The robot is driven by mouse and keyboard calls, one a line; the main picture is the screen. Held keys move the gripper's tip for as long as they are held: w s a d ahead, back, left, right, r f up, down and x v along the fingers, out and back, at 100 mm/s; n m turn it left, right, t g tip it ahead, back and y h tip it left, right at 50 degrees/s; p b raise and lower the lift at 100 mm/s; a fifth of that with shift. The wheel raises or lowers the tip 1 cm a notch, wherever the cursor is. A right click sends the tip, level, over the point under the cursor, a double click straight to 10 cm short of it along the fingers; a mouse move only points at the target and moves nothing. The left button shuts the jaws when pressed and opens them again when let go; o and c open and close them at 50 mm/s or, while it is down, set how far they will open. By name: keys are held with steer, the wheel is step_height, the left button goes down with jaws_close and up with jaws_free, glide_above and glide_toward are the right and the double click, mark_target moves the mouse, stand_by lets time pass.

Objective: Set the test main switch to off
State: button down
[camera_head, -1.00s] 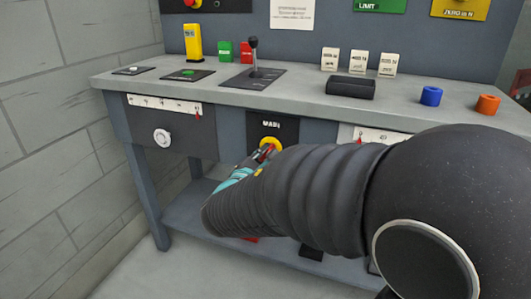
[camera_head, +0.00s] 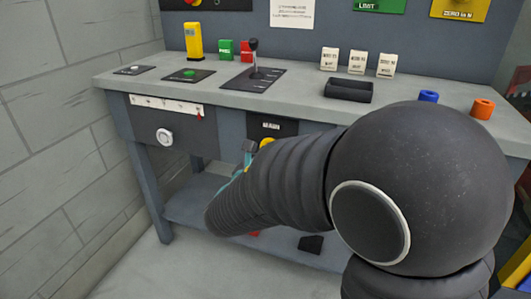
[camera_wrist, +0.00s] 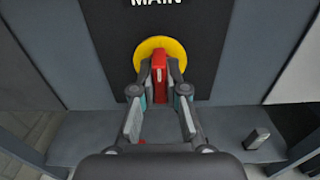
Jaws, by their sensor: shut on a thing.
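The main switch is a red handle (camera_wrist: 158,75) on a round yellow plate (camera_wrist: 150,52), mounted on a black panel marked MAIN (camera_wrist: 115,25). In the wrist view the red handle stands upright, and my gripper (camera_wrist: 159,92) is shut on it, one finger on each side. In the head view my arm hides most of the switch.
A white dial (camera_head: 164,137) is on the bench front, left of the switch. A lower shelf (camera_head: 195,212) runs underneath.

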stand_by(0.4)
steer(key=c, duration=1.2)
jaws_free()
steer(key=shift+s, duration=0.1)
steer(key=v, duration=1.2)
